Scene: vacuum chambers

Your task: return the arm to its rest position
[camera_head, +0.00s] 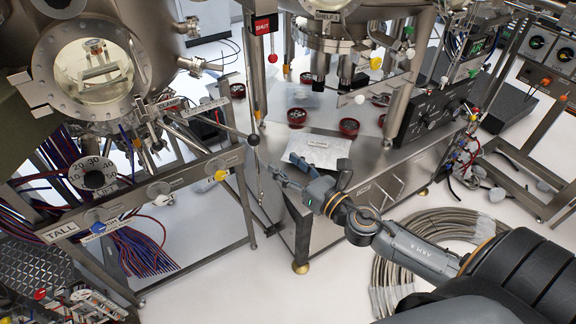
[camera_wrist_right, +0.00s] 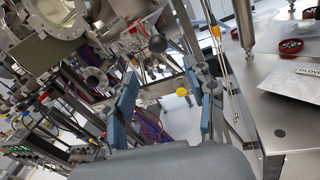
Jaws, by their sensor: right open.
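My right arm (camera_head: 420,255) comes in from the lower right of the head view and reaches toward the middle. My right gripper (camera_head: 288,170) is in front of the steel bench, beside the tall post with the red SHUT sign. In the right wrist view the same gripper (camera_wrist_right: 167,88) shows its two blue-padded fingers spread wide. Nothing is between them; the frame with a yellow knob and cables shows in the gap behind. My left gripper is not in view.
The steel bench (camera_head: 375,170) carries red-rimmed round parts and a printed pouch (camera_head: 320,150). A chamber with a round window (camera_head: 92,70) and a labelled frame (camera_head: 150,205) stand at left. Coiled hoses (camera_head: 400,255) lie on the floor under my arm. Pale floor is clear at lower middle.

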